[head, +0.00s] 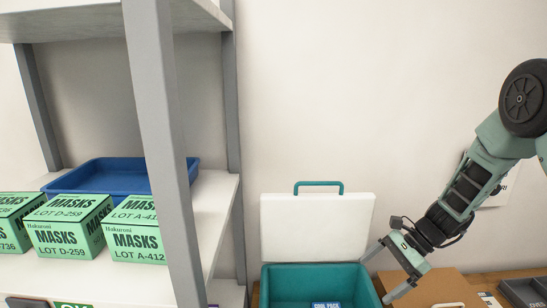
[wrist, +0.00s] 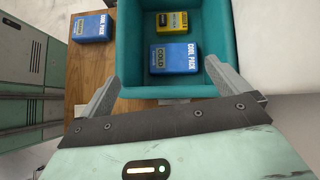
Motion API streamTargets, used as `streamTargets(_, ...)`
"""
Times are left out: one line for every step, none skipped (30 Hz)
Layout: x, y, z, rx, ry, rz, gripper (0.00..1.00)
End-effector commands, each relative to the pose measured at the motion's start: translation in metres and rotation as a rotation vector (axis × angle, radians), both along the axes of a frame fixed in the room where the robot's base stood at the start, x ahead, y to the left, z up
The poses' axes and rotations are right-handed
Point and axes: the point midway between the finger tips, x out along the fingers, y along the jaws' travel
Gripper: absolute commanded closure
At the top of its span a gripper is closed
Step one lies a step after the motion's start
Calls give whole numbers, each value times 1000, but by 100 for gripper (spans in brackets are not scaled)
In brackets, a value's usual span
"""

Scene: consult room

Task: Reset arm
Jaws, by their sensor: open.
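My arm reaches in from the right in the head view, and my gripper (head: 376,273) hangs beside the right edge of a teal cooler box (head: 368,276). In the wrist view my gripper (wrist: 165,85) is open, its two grey fingers spread apart with nothing between them. The box's teal wall (wrist: 125,45) lies just beyond the fingers. Inside the box are a blue cool pack (wrist: 172,68) and a yellow-topped pack (wrist: 184,22). Whether the fingers touch the box, I cannot tell.
Another blue cool pack (wrist: 92,35) lies on the wooden surface (wrist: 75,83) outside the box. The box's white lid (head: 317,225) stands open against the wall. A shelf post (head: 165,150) rises at left, with green mask boxes (head: 68,228) and a blue tray (head: 110,174). A cardboard box (head: 437,290) stands at right.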

Motion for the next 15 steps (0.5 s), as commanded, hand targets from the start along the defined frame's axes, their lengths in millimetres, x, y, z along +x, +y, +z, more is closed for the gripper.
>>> streamTargets(-4,7,0,-5,-14,34,0)
streamTargets(-7,12,1,-9,-23,57,0)
streamTargets(-12,18,3,-15,-35,89,0)
streamTargets(-15,23,4,-18,-46,117,0)
streamTargets(-19,28,5,-23,-57,145,0)
streamTargets(-26,36,7,-30,-74,188,0)
streamTargets(-31,41,9,-35,-86,219,0)
streamTargets(-36,47,10,-41,-101,256,0)
streamTargets(-44,55,12,-49,-122,305,0)
streamTargets(-50,60,13,-56,-138,345,0)
streamTargets(-57,67,15,-63,-157,389,0)
streamTargets(-68,75,16,-73,-183,453,0)
streamTargets(-77,82,17,-82,-205,504,0)
streamTargets(-87,89,18,-91,-230,564,0)
streamTargets(-102,98,18,-105,-268,650,0)
